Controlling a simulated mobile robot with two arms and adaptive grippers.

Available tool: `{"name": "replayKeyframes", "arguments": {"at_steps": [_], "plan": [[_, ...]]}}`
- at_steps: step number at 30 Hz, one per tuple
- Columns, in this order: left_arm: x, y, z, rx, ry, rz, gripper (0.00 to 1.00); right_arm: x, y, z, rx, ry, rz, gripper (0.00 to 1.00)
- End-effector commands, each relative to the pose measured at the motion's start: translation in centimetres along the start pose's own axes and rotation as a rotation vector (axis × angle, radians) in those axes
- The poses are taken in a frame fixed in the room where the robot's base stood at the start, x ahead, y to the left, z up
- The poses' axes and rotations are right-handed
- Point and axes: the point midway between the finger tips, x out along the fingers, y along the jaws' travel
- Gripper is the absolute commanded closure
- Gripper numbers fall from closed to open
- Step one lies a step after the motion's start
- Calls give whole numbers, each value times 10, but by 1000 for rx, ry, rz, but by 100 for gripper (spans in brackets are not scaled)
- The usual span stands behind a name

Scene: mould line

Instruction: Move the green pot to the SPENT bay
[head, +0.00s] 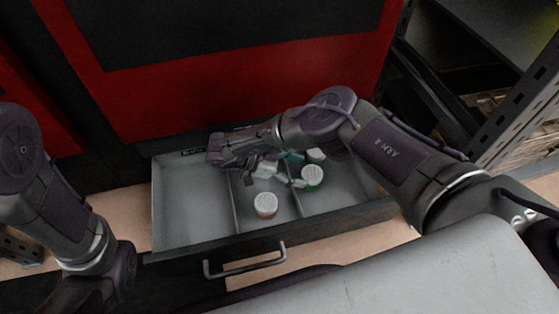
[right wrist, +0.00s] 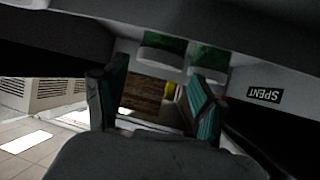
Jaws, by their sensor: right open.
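In the head view, a green pot (head: 312,176) with a white ribbed lid stands in the open drawer (head: 187,212), toward the right. A second white lid (head: 316,155) shows just behind it. My right gripper (head: 283,169) is open and empty, reaching over the middle bay from the right, close to the left of the pots. In the right wrist view, two green pots with pale lids (right wrist: 162,50) (right wrist: 208,60) show beyond my open right fingers (right wrist: 153,88). The SPENT label (right wrist: 265,95) is upside down there. My left arm is at the left; its gripper is out of view.
An orange-brown pot (head: 265,206) with a white lid stands in the drawer's middle bay. The left bay is bare, with a small unreadable label (head: 192,152) behind it. The drawer handle (head: 245,267) is at the front. A metal rack (head: 515,100) stands at the right.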

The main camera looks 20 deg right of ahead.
Motion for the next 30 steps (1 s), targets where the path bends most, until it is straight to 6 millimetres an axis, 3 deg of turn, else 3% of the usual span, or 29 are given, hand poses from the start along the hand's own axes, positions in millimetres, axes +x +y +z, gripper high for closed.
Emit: {"name": "replayKeyframes", "arguments": {"at_steps": [1, 6, 12, 30], "plan": [[7, -1, 2, 0, 0, 0, 60, -15, 1, -2, 1, -1, -1, 30], [11, -2, 4, 1, 0, 0, 60, -48, 1, -1, 0, -1, 0, 30], [10, -2, 4, 1, -1, 0, 60, -69, 0, 0, 1, 0, 0, 30], [10, -3, 4, 1, -3, -2, 60, -72, 0, 0, -1, 0, 1, 30]]}}
